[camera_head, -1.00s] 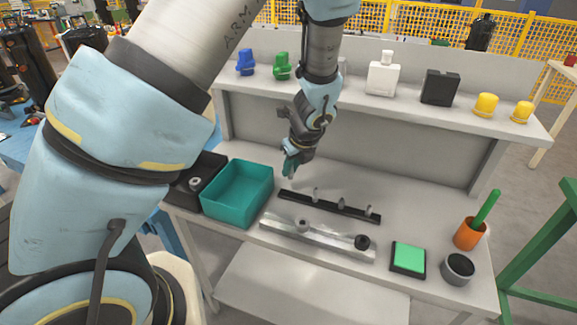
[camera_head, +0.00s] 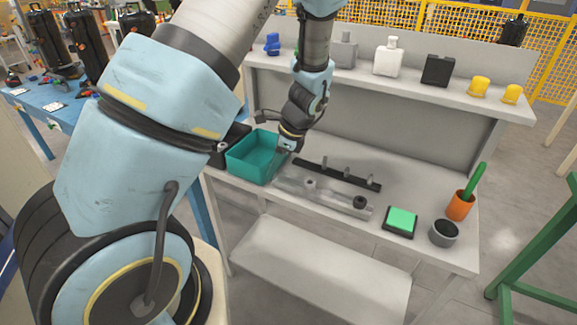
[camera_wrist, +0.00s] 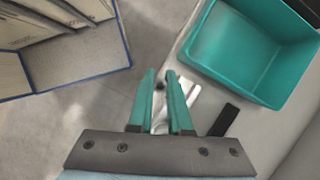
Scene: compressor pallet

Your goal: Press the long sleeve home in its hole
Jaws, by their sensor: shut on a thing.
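My gripper (camera_head: 287,150) is above the left end of a pale metal bar (camera_head: 336,199), beside the teal bin. A grey round piece (camera_head: 310,183) and a black ring (camera_head: 360,202) are on the bar.
A black strip (camera_head: 335,174) with small upright pins lies behind the bar. The teal bin (camera_head: 246,172) is close at left. A green pad (camera_head: 401,220), a dark grey cup (camera_head: 443,233) and an orange cup (camera_head: 460,206) stand at right. A shelf (camera_head: 405,85) runs along the back.

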